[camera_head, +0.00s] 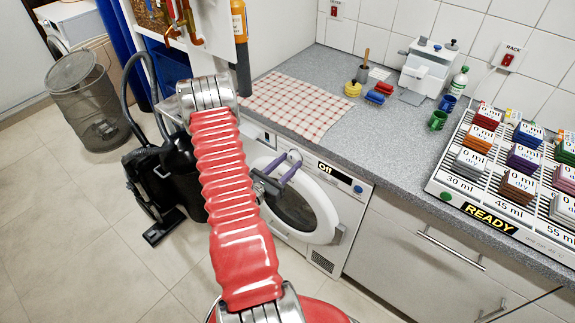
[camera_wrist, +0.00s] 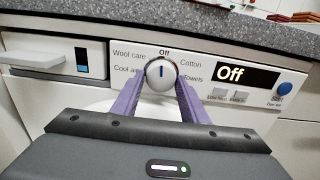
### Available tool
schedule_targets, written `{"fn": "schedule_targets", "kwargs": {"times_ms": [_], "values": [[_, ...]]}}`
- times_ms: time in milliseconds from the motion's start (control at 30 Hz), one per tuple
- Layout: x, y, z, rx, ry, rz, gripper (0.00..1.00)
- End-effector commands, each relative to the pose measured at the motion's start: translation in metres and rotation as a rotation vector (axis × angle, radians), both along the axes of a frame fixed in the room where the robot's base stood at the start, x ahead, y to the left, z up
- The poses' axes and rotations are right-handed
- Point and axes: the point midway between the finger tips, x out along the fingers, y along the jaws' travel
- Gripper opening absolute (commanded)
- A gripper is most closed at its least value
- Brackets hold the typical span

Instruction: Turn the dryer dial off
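The dryer dial (camera_wrist: 161,74) is a round white knob on the dryer's panel, and its dark pointer mark points straight up at the word Off. The dryer's display (camera_wrist: 245,76) reads "Off" and also shows in the head view (camera_head: 334,172). My gripper (camera_wrist: 160,82) has its purple fingers on either side of the dial, with the tips close to its edges. I cannot tell whether they press on it. In the head view my gripper (camera_head: 289,158) is at the panel of the white dryer (camera_head: 350,190), and the dial is hidden there.
The grey counter edge (camera_wrist: 150,24) runs just above the panel. A blue round button (camera_wrist: 285,88) is to the right of the display. In the head view, a vacuum cleaner (camera_head: 160,180) stands left of the dryer, and a checked cloth (camera_head: 297,105) lies on the counter above.

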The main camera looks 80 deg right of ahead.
Motion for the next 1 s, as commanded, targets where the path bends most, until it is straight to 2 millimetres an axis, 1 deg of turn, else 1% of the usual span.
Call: {"fn": "schedule_targets", "kwargs": {"times_ms": [33,67,300,467,733,1000], "values": [[0.0006,-0.0001,0.0,0.0,0.0,0.002,0.34],[0.0007,-0.0002,0.0001,0.0,0.0,0.002,0.32],[0.0019,-0.0005,0.0002,0.0,-0.001,0.005,0.15],[0.0025,-0.0008,0.0003,-0.006,-0.015,0.006,0.15],[0.0038,-0.0011,0.0005,-0.049,-0.113,0.009,0.15],[0.0046,-0.0014,0.0006,-0.054,-0.124,0.011,0.15]]}}
